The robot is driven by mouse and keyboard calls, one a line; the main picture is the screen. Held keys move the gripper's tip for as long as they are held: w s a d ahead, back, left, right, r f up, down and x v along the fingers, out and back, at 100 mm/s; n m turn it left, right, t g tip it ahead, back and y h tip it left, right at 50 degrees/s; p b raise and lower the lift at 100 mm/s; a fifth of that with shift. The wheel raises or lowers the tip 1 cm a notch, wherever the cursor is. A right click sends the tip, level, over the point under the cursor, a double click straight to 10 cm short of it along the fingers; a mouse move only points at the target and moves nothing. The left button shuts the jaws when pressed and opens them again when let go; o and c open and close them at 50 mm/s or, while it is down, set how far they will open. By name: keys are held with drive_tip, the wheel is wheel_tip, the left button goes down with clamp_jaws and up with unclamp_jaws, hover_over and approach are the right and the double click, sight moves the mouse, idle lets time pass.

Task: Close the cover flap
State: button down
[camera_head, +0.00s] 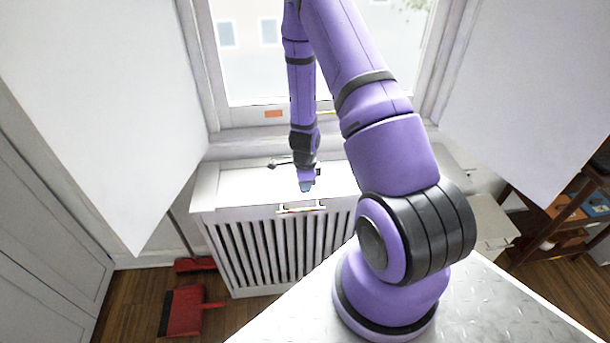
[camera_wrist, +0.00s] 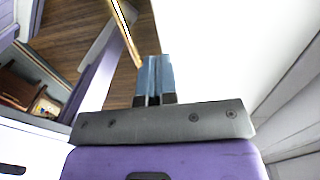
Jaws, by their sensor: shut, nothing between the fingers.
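The white radiator cover (camera_head: 213,200) stands under the window, with a slatted front. Its cover flap (camera_head: 245,182) is the pale panel on top, with a bar handle (camera_head: 301,209) at the front edge. The flap looks about flat; I cannot tell whether a gap is left under it. My gripper (camera_head: 306,188) points down over the flap, just behind the handle. In the wrist view its blue fingers (camera_wrist: 154,76) are together and empty, beside a broad white surface (camera_wrist: 220,45). Contact with the flap cannot be told. My arm hides part of the flap's right side.
A red dustpan (camera_head: 186,308) and a red broom head (camera_head: 195,265) are on the wooden floor at left. White panels hang at both sides of the window. A dark shelf (camera_head: 560,225) stands at right. A metal-topped surface (camera_head: 500,305) fills the front right.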

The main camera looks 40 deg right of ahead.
sight(306, 200)
drive_tip(key=shift+s+f, duration=0.1)
drive_tip(key=shift+f, duration=1.75)
drive_tip(key=shift+f, duration=0.1)
drive_tip(key=shift+s+a+f, duration=0.1)
drive_tip(key=shift+f, duration=0.65)
drive_tip(key=shift+s+a+f, duration=0.1)
drive_tip(key=shift+s+f, duration=0.15)
drive_tip(key=shift+f, duration=0.1)
drive_tip(key=shift+w+r, duration=0.2)
drive_tip(key=shift+r, duration=0.3)
wheel_tip(306, 200, up, 14)
drive_tip(key=shift+w, duration=0.15)
